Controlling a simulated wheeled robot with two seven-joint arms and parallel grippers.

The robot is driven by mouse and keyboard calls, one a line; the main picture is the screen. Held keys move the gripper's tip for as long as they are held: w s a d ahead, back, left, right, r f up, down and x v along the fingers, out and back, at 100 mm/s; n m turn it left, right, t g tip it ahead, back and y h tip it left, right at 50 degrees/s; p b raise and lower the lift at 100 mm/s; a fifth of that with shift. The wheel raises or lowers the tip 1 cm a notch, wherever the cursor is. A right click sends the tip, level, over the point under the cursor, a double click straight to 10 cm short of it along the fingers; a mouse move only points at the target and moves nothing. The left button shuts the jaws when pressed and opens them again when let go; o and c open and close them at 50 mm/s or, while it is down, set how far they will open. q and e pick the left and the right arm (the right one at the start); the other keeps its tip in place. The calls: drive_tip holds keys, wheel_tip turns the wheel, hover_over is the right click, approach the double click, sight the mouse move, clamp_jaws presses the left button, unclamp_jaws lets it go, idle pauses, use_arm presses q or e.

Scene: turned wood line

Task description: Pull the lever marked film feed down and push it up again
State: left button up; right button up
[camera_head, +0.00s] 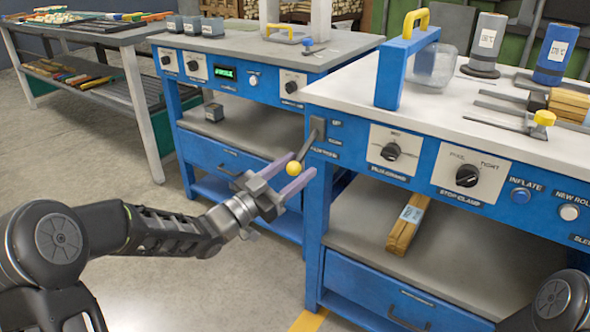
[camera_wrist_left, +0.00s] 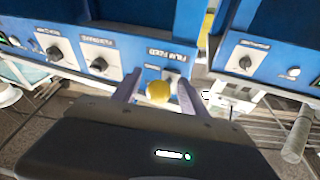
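The film feed lever (camera_head: 306,146) is a grey bar on the left end of the near blue bench's front. It slants down and out to a yellow ball knob (camera_head: 293,168). Small plates, the top one reading UP, are beside it. My left gripper (camera_head: 291,173) reaches in from the left with its two pale purple fingers apart, one on each side of the knob. In the left wrist view the knob (camera_wrist_left: 158,92) sits between the fingers with gaps visible, below the FILM FEED plate (camera_wrist_left: 160,52). My right gripper is out of view.
The near blue bench (camera_head: 345,165) carries dials and buttons to the right of the lever. A wooden block (camera_head: 408,225) lies on its lower shelf. A second blue bench (camera_head: 225,140) stands behind my left gripper. The floor (camera_head: 150,215) around the left arm is clear.

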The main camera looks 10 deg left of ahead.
use_arm(q)
drive_tip(key=p+v, duration=0.1)
drive_tip(key=v, duration=0.7)
drive_tip(key=shift+p, duration=0.35)
drive_tip(key=shift+w, duration=0.1)
